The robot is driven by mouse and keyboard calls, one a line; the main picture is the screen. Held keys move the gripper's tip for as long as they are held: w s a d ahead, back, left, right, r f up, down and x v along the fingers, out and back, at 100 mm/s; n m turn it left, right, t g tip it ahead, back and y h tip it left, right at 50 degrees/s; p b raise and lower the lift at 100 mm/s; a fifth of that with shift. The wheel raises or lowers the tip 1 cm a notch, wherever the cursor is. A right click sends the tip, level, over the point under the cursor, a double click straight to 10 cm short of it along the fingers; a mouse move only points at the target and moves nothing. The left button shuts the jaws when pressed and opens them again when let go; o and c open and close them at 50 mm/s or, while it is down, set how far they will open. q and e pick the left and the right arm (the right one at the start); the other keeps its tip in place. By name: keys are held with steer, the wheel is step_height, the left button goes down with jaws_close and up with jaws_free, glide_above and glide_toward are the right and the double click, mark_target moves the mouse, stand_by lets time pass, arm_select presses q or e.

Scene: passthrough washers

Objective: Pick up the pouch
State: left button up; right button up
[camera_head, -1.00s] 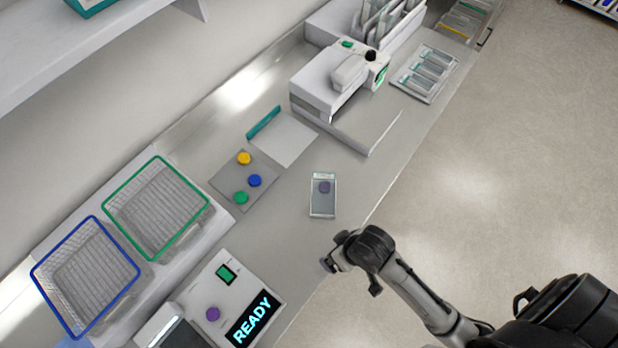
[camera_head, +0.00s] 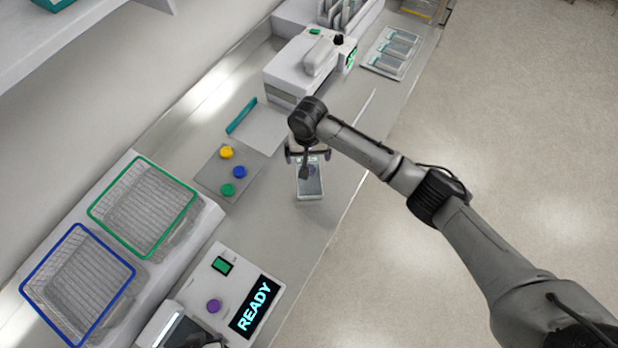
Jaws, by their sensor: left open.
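The pouch (camera_head: 311,189) is a flat, pale-edged packet with a grey face. It lies on the light counter right of the grey mat, near the counter's front edge. My left gripper (camera_head: 308,156) is over the far end of the pouch, open, with its fingers spread to either side. I cannot tell whether the fingers touch the pouch. My right gripper is not in view.
A grey mat (camera_head: 213,187) with yellow, blue and green discs lies left of the pouch. A white machine (camera_head: 290,75) stands behind. A green-rimmed basket (camera_head: 145,205), a blue-rimmed basket (camera_head: 78,285) and a panel reading READY (camera_head: 254,306) are at left and front.

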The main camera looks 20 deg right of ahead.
mark_target(312, 188)
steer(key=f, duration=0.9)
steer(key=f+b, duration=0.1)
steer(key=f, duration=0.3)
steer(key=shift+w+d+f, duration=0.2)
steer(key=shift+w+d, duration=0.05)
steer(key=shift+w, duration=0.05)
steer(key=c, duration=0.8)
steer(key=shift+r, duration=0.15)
